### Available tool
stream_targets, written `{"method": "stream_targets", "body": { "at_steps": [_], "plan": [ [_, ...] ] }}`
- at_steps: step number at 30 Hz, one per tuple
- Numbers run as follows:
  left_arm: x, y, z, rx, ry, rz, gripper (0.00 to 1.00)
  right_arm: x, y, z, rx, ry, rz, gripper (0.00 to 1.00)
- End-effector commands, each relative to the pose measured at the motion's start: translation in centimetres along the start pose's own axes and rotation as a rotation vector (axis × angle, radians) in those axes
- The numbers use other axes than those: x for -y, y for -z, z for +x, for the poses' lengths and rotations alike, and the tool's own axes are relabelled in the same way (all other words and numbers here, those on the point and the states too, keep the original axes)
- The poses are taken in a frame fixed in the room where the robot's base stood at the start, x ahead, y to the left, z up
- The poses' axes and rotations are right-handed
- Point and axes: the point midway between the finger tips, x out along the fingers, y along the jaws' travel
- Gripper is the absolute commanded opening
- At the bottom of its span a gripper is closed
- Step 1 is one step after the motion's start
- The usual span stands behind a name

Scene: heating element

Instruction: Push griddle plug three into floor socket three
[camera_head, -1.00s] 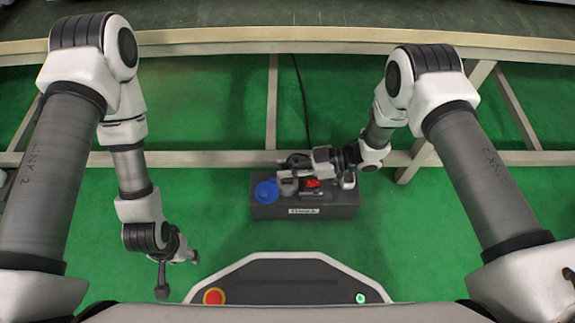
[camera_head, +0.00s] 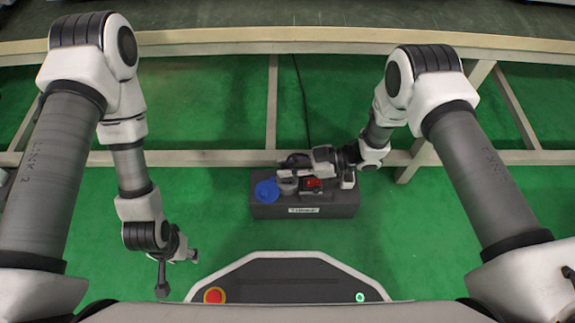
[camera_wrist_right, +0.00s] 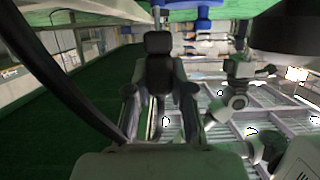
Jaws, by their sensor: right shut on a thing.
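The dark grey floor socket box (camera_head: 262,210) lies on the green floor below the table frame. It has a blue round cap (camera_head: 266,191) on its left and a red part (camera_head: 313,183) near its middle. My right gripper (camera_head: 287,178) is low over the box's left half, right of the blue cap. In the right wrist view its fingers (camera_wrist_right: 159,90) are closed around a dark plug (camera_wrist_right: 159,70). The plug's lower end and the socket opening are hidden, so I cannot tell how far in it is.
A black cable (camera_head: 301,95) hangs behind the table's lower beam (camera_head: 215,158), just behind the box. A dark cable-like band (camera_wrist_right: 60,75) crosses the left of the right wrist view. A white part (camera_head: 348,181) stands at the box's right end. Green floor is clear around the box.

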Motion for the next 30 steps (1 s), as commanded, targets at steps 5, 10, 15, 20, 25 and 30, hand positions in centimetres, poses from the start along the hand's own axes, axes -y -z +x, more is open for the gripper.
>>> {"method": "stream_targets", "body": {
  "at_steps": [5,10,15,20,25,30],
  "plan": [
    [0.0,0.0,-0.01,0.0,0.0,0.0,0.47,-0.01,0.01,-0.01,0.0,0.0,0.0,0.0],
    [0.0,0.0,-0.01,0.0,0.0,0.0,0.47,-0.02,0.02,-0.01,0.0,0.0,0.0,0.0],
    [0.0,0.0,-0.17,0.0,0.0,0.0,0.47,-0.01,0.03,-0.01,0.0,0.0,0.0,0.0],
    [0.0,0.0,-0.13,0.0,0.0,0.0,0.47,-0.02,0.0,-0.01,0.0,0.0,0.0,0.0],
    [0.0,0.0,0.14,0.0,0.0,0.0,0.47,-0.01,-0.32,0.09,0.0,0.0,0.0,0.0],
    [0.0,0.0,0.48,0.0,0.0,0.0,0.47,-0.02,-0.75,0.23,0.0,0.0,0.0,0.0]
  ]
}}
